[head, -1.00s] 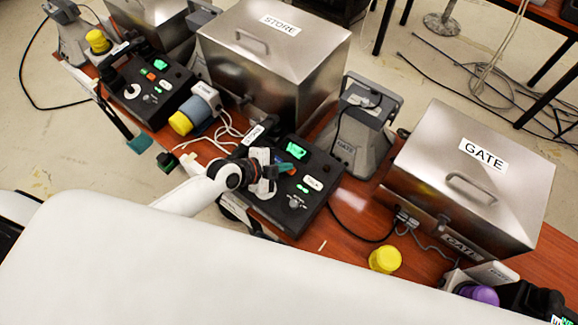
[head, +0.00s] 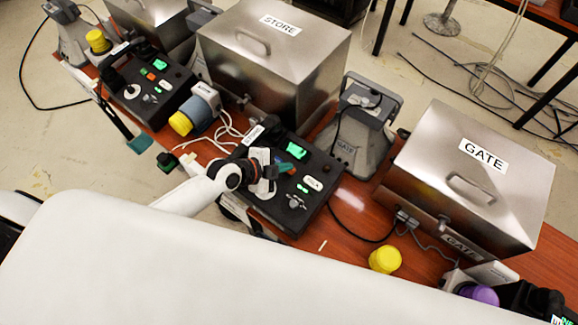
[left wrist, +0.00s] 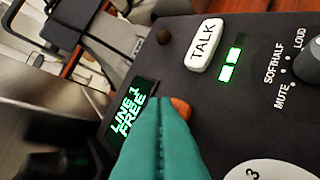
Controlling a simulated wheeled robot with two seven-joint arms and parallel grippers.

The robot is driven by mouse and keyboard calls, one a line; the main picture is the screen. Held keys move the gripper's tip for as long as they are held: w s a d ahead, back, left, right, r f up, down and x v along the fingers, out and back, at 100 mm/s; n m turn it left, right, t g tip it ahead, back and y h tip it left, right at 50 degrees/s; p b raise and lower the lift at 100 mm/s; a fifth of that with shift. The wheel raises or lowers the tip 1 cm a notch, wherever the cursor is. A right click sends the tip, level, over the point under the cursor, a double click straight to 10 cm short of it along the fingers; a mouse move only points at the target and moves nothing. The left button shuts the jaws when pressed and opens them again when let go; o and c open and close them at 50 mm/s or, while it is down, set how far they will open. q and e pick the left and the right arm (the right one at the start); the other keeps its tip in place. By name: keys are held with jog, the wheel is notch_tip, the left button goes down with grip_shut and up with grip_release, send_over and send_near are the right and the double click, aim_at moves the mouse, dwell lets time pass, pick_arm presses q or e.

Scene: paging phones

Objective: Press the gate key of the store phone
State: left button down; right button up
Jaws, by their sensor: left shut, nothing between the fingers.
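The store phone (head: 318,208) is the black console in the middle of the head view, with a white label (head: 254,133) at its upper left corner. Its lit display (left wrist: 130,108) reads "LINE 1 FREE" in the left wrist view. An orange key (left wrist: 181,106) shows partly behind my fingers; no marking on it is readable. No key marked gate can be read. The white TALK key (left wrist: 205,42) is apart from my fingers. My left gripper (head: 272,170) is shut and empty over the console, its teal fingertips (left wrist: 165,120) close to the orange key; contact cannot be told. My right gripper is not in view.
A second console (head: 150,90) stands at the left. A steel STORE box (head: 300,65), a grey GATE speaker (head: 355,135) and a steel GATE box (head: 430,170) stand behind and right. A yellow cap (head: 385,259) and cables lie on the red table.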

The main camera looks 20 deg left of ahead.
pick_arm(q)
jog(key=shift+f, duration=0.1)
jog(key=shift+f+b, duration=0.35)
jog(key=shift+b, duration=0.2)
jog(key=shift+w, duration=0.1)
jog(key=shift+r+p, duration=0.35)
jog(key=shift+r, duration=0.1)
notch_tip(320, 180, up, 6)
jog(key=s+p, duration=0.1)
jog(key=p, duration=0.4)
jog(key=shift+a, duration=0.15)
dwell(0.4)
